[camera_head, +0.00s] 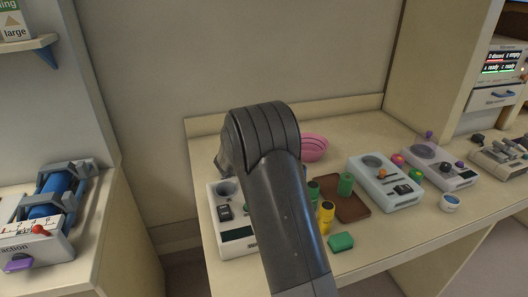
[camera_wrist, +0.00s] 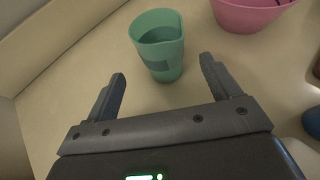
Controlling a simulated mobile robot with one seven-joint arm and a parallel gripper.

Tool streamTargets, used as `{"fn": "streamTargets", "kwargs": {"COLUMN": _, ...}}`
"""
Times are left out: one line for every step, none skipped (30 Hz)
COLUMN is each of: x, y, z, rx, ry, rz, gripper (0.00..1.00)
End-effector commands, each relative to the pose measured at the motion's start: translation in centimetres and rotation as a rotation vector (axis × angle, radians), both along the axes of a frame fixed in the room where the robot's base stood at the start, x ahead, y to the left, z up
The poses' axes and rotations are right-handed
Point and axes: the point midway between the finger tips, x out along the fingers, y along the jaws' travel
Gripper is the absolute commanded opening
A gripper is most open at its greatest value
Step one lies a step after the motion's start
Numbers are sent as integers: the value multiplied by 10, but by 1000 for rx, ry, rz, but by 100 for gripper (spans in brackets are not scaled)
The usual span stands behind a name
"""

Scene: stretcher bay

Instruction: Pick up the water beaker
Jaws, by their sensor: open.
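A green beaker (camera_wrist: 160,52) with a pouring lip stands upright on the cream counter in the wrist view. A darker rectangular patch shows on its side. My gripper (camera_wrist: 161,80) is open, with its two dark fingers spread to either side of the beaker's near base and nothing held. The beaker stands just beyond the fingertips, roughly centred between them. I cannot tell from this view whether either finger touches it. In the head view my dark arm covers that part of the counter and hides both the beaker and my gripper.
A pink bowl (camera_head: 313,147) stands to the right of the beaker. A brown tray (camera_head: 349,207), a green cylinder (camera_head: 345,184), a yellow container (camera_head: 326,216) and a green block (camera_head: 341,242) are nearer the front. Pale devices (camera_head: 385,184) stand further right. A wall closes the back.

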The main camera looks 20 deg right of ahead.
Motion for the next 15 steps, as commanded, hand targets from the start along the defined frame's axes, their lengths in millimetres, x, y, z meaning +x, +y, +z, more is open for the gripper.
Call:
{"fn": "streamTargets", "kwargs": {"x": 3, "y": -3, "z": -3, "rx": -3, "ry": 3, "rz": 2, "gripper": 82}}
{"fn": "streamTargets", "kwargs": {"x": 6, "y": -5, "z": -4, "rx": -4, "ry": 2, "rz": 2, "gripper": 82}}
{"fn": "streamTargets", "kwargs": {"x": 9, "y": -8, "z": -5, "rx": -4, "ry": 2, "rz": 2, "gripper": 82}}
{"fn": "streamTargets", "kwargs": {"x": 11, "y": -10, "z": -7, "rx": -4, "ry": 2, "rz": 2, "gripper": 82}}
{"fn": "streamTargets", "kwargs": {"x": 13, "y": -12, "z": -9, "rx": -3, "ry": 2, "rz": 2, "gripper": 82}}
{"fn": "streamTargets", "kwargs": {"x": 15, "y": -14, "z": -10, "rx": -3, "ry": 2, "rz": 2, "gripper": 82}}
{"fn": "streamTargets", "kwargs": {"x": 17, "y": -17, "z": -11, "rx": -2, "ry": 2, "rz": 0, "gripper": 82}}
{"fn": "streamTargets", "kwargs": {"x": 19, "y": -19, "z": -13, "rx": -2, "ry": 1, "rz": 0, "gripper": 82}}
{"fn": "streamTargets", "kwargs": {"x": 22, "y": -23, "z": -16, "rx": -2, "ry": 2, "rz": -1, "gripper": 82}}
{"fn": "streamTargets", "kwargs": {"x": 25, "y": -26, "z": -18, "rx": -1, "ry": 2, "rz": -1, "gripper": 82}}
{"fn": "streamTargets", "kwargs": {"x": 28, "y": -29, "z": -20, "rx": -2, "ry": 1, "rz": 0, "gripper": 82}}
{"fn": "streamTargets", "kwargs": {"x": 32, "y": -34, "z": -23, "rx": -2, "ry": 2, "rz": -1, "gripper": 82}}
{"fn": "streamTargets", "kwargs": {"x": 35, "y": -37, "z": -26, "rx": -1, "ry": 2, "rz": -1, "gripper": 82}}
{"fn": "streamTargets", "kwargs": {"x": 38, "y": -38, "z": -27, "rx": -1, "ry": 1, "rz": -1, "gripper": 82}}
{"fn": "streamTargets", "kwargs": {"x": 41, "y": -41, "z": -28, "rx": -1, "ry": 1, "rz": 1, "gripper": 82}}
